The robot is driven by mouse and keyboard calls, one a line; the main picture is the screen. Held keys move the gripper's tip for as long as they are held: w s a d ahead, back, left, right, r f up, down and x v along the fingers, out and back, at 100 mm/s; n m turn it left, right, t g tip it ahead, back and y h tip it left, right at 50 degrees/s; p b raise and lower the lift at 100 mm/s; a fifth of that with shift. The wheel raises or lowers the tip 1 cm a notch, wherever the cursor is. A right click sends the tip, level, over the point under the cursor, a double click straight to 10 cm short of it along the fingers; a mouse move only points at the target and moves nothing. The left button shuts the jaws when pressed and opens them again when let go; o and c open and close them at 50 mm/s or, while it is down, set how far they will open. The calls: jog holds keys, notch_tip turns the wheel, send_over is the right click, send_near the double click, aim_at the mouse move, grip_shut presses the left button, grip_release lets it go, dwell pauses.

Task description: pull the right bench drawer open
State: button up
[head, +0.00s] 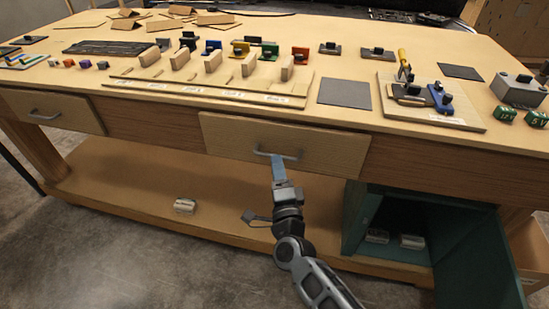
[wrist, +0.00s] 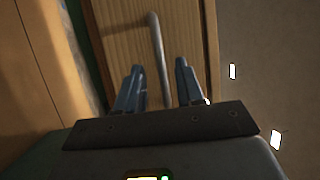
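The right bench drawer (head: 325,152) has a pale wood front under the bench top. It looks shut or nearly so; I cannot tell if there is a small gap. Its grey bar handle (head: 290,155) is at the middle of the front. In the wrist view, the two blue fingers (wrist: 158,68) stand apart, one on each side of the handle (wrist: 155,30), with space visible between bar and fingers. The drawer's wood front (wrist: 118,35) is right behind them. Contact with the handle does not show.
The left drawer (head: 70,112) looks shut. A green cabinet (head: 355,215) below the bench at the right has its door (head: 480,265) open. Blocks, coloured parts and a dark mat (head: 345,93) lie on the bench top (head: 300,30). The floor (head: 150,270) in front looks clear.

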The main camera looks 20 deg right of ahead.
jog(key=shift+x, duration=1.5)
grip_shut()
